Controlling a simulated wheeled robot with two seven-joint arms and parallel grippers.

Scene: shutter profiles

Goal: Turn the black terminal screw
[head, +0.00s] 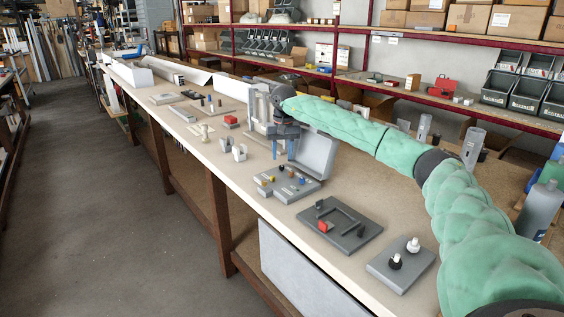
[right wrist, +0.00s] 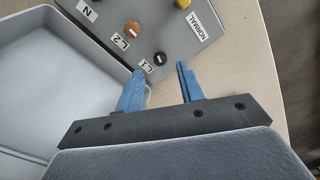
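The black terminal screw (right wrist: 160,58) has a light slot and sits beside the label L1 on a grey terminal box (right wrist: 172,32). A brown screw (right wrist: 133,29) sits beside it at L2. In the head view the grey box (head: 287,194) lies on the bench under my right gripper (head: 284,153). My right gripper's blue fingers (right wrist: 160,71) are apart and empty. In the right wrist view the black screw appears just beyond the fingertips, between their lines; contact cannot be told. My left gripper is not in view.
A dark plate with a red block (head: 352,236) and a grey plate with black and white knobs (head: 389,275) lie nearer. Small white brackets (head: 239,153) stand to the left.

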